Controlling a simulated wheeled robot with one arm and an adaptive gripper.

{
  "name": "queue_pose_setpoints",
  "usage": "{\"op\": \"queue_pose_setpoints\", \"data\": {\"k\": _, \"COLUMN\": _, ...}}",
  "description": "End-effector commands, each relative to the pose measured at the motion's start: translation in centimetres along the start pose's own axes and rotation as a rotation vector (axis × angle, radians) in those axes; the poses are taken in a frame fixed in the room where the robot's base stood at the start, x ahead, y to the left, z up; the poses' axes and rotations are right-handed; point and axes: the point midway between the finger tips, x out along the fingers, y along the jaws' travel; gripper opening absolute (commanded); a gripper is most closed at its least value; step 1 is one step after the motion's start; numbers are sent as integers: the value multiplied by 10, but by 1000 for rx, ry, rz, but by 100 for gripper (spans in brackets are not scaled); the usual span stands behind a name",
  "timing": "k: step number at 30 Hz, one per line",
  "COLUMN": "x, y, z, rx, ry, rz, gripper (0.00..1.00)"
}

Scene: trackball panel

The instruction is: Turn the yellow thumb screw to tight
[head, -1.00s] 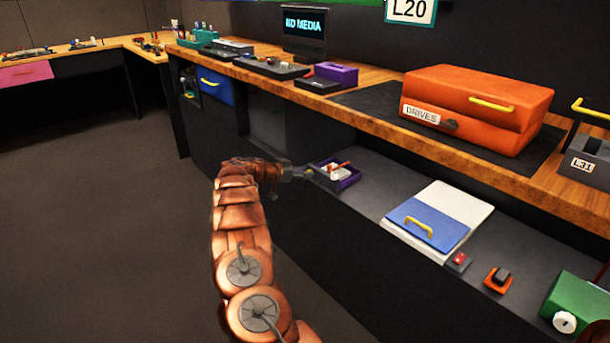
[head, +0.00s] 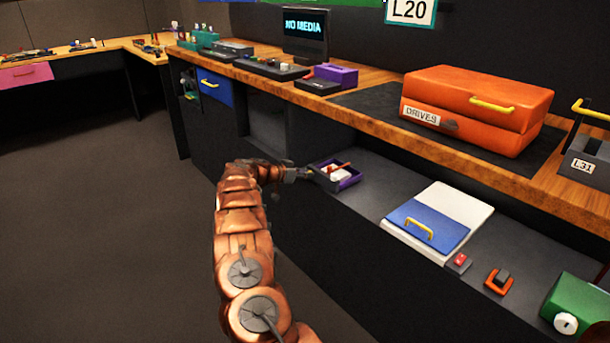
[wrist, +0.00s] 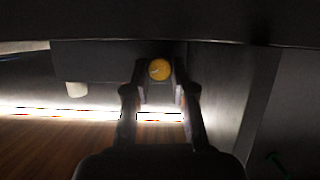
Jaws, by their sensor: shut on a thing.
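The yellow thumb screw (wrist: 159,69) shows in the wrist view as a round yellow knob between my two fingertips. My gripper (wrist: 159,82) is shut on it, with one finger on each side. In the head view my gripper (head: 305,174) reaches to the right at the lower shelf's front, by the purple tray. The screw is too small there to make out clearly. I cannot tell from these views how tight the screw is.
The purple tray (head: 348,182) with white and red items sits just right of my gripper. A white and blue binder (head: 432,228) lies farther right on the shelf. The wooden worktop (head: 375,133) overhangs above. The floor at left is clear.

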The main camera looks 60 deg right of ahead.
Motion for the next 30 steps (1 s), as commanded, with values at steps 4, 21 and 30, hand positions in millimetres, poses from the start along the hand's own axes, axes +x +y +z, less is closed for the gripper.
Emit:
{"op": "queue_pose_setpoints", "data": {"k": 4, "x": 0, "y": 1, "z": 0, "rx": 0, "ry": -1, "rz": 2, "gripper": 0}}
{"op": "queue_pose_setpoints", "data": {"k": 21, "x": 0, "y": 4, "z": 4, "rx": 198, "ry": -6, "rz": -79, "gripper": 0}}
{"op": "queue_pose_setpoints", "data": {"k": 30, "x": 1, "y": 5, "z": 8, "rx": 435, "ry": -5, "rz": -179, "gripper": 0}}
